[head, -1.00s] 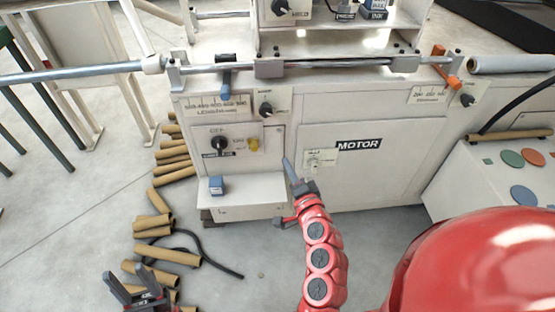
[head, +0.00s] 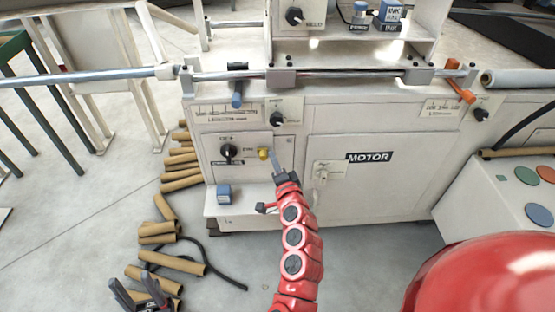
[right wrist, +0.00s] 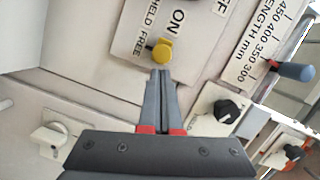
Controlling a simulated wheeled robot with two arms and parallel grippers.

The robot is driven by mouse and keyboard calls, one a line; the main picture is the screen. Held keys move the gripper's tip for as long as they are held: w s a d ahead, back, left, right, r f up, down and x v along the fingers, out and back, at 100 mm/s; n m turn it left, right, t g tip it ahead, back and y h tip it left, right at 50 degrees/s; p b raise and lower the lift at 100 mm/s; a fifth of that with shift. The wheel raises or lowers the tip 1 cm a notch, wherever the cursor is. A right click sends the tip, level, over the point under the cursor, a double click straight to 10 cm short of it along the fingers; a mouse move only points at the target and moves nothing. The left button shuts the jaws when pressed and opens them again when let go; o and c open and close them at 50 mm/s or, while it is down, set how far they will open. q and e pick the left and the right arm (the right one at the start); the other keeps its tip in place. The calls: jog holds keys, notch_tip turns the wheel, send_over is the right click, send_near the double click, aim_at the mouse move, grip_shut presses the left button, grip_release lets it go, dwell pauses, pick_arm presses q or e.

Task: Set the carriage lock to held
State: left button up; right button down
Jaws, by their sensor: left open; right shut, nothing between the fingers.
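The carriage lock seems to be the yellow knob (head: 264,153) on the white front panel, right of a black rotary switch. In the right wrist view the yellow knob (right wrist: 161,53) sits beside the printed words HELD and FREE. I cannot tell which word it is set to. My right gripper (head: 273,157) is shut and empty. In the right wrist view its closed grey fingertips (right wrist: 161,73) point at the knob, right beside its lower edge; I cannot tell if they touch. My left gripper (head: 139,293) is open and empty, low at the left over the floor.
A black rotary switch (head: 229,151) and a blue button block (head: 224,193) are left of the knob. A blue-handled lever (head: 237,97) hangs above by the length scale. The MOTOR door (head: 365,185) is to the right. Cardboard tubes (head: 172,262) litter the floor.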

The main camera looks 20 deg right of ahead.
jog(key=shift+w+a+r+p, duration=0.1)
jog(key=shift+a+r+p, duration=0.05)
jog(key=shift+a+p, duration=0.2)
jog(key=a+p, duration=0.1)
jog(key=a, duration=0.1)
jog(key=w+a+p, duration=0.1)
jog(key=a, duration=0.1)
jog(key=shift+r, duration=0.1)
jog(key=shift+w+a, duration=0.1)
jog(key=shift+a, duration=0.05)
jog(key=shift+f, duration=0.25)
